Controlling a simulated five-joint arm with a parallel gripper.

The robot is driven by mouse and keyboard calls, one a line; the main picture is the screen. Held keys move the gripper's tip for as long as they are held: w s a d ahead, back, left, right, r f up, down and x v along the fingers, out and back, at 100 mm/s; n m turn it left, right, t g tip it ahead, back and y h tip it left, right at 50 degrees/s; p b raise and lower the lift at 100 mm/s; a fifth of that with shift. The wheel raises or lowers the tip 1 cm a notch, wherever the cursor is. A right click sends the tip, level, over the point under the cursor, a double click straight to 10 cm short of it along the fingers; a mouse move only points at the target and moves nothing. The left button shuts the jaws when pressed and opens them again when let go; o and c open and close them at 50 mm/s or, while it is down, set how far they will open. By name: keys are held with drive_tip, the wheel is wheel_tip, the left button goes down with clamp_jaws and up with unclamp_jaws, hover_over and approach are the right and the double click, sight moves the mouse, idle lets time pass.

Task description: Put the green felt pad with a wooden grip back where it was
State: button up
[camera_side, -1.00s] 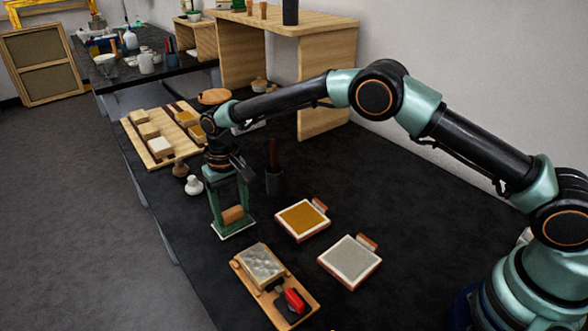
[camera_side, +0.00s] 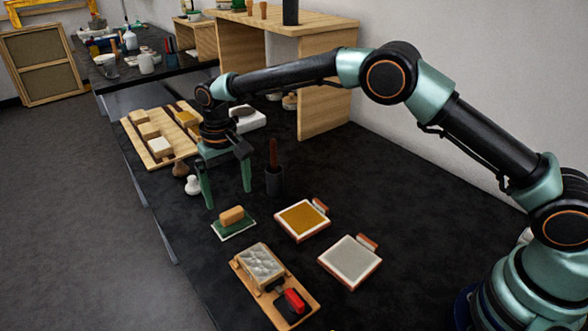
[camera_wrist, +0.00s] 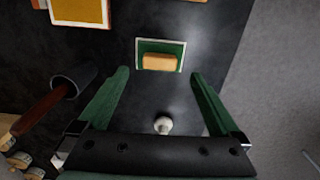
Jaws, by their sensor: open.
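The green felt pad (camera_side: 238,228) with its wooden grip (camera_side: 231,214) rests on the dark bench, on or within a thin white-edged outline. In the wrist view the pad (camera_wrist: 178,49) and its grip (camera_wrist: 160,62) lie ahead of my fingertips. My gripper (camera_side: 227,200) is open and empty. It is above and behind the pad in the side view, with its fingers spread and apart from the grip.
A gold-topped tile (camera_side: 302,219) and a grey-topped tile (camera_side: 350,261) lie right of the pad. A wooden tray (camera_side: 249,285) with a grey block and red-handled tool is in front. A dark cup (camera_side: 274,182) and a white knob (camera_side: 193,185) stand near my gripper.

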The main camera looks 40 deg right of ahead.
sight(232, 212)
drive_tip(key=s+d+r+t, duration=0.1)
drive_tip(key=s+d+r, duration=0.4)
drive_tip(key=r, duration=0.5)
drive_tip(key=s+d+r+t, duration=0.2)
drive_tip(key=d+r, duration=0.5)
drive_tip(key=r, duration=0.2)
drive_tip(key=s+d+f+t, duration=0.1)
drive_tip(key=s+d, duration=0.4)
drive_tip(key=s, duration=0.3)
drive_tip(key=s+d+f+t, duration=0.1)
drive_tip(key=s+d, duration=0.4)
drive_tip(key=s, duration=0.3)
drive_tip(key=shift+s+f+t, duration=0.15)
drive_tip(key=shift+s+t, duration=0.05)
drive_tip(key=shift+t, duration=0.1)
